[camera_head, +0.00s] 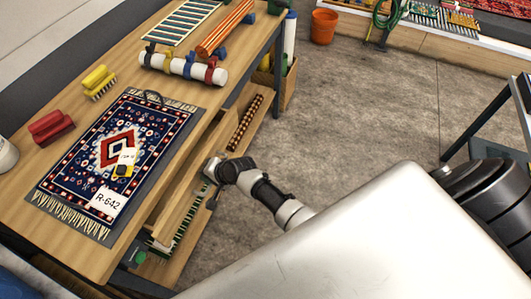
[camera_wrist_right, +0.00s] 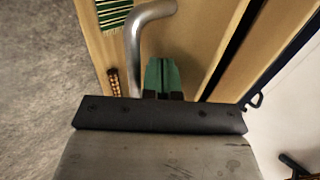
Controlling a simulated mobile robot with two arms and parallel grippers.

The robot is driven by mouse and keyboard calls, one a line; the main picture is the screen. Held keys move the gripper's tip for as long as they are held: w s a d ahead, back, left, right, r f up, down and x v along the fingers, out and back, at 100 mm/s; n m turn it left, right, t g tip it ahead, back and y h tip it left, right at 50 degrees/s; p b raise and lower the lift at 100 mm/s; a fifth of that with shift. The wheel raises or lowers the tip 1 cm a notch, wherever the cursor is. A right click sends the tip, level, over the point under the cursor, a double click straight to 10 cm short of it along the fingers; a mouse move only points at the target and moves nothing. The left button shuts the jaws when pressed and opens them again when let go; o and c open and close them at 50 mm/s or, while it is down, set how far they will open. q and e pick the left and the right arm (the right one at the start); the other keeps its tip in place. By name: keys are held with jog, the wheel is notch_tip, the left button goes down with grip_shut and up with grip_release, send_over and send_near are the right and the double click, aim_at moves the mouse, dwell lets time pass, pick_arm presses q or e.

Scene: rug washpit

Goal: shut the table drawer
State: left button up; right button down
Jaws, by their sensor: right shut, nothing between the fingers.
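The wooden table drawer (camera_head: 178,188) stands partly out from under the right edge of the table (camera_head: 165,88). My right gripper (camera_head: 211,170) is at the outer side of the drawer front. In the right wrist view, its green fingertips (camera_wrist_right: 162,76) are together with nothing between them, close to the wooden drawer front (camera_wrist_right: 196,38). A curved metal handle (camera_wrist_right: 133,48) is just left of the fingers, not between them. I cannot tell whether the fingertips touch the wood. My left gripper is not in view.
A patterned rug (camera_head: 152,115) with tags lies on the tabletop, near red and yellow brushes (camera_head: 97,80) and a white roll (camera_head: 183,67). A lower shelf (camera_head: 190,232) holds rolled rugs. The grey floor right of the table is open. An orange bucket (camera_head: 323,27) stands farther back.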

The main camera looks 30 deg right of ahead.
aim_at(194, 168)
jog(key=w+a+b, duration=0.1)
jog(key=w+a, duration=0.1)
jog(key=w, duration=0.1)
jog(key=shift+w+a, duration=0.1)
jog(key=shift+a, duration=0.1)
jog(key=shift+w+a+b, duration=0.35)
jog(key=shift+w+a, duration=0.05)
jog(key=shift+w, duration=0.1)
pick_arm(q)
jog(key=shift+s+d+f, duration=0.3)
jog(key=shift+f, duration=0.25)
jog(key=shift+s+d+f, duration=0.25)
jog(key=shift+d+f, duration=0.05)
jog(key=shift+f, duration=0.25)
pick_arm(e)
jog(key=shift+a+r, duration=0.1)
jog(key=shift+r, duration=0.1)
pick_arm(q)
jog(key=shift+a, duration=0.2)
pick_arm(e)
jog(key=shift+w, duration=0.1)
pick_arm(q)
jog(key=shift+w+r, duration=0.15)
pick_arm(e)
jog(key=shift+r, duration=0.2)
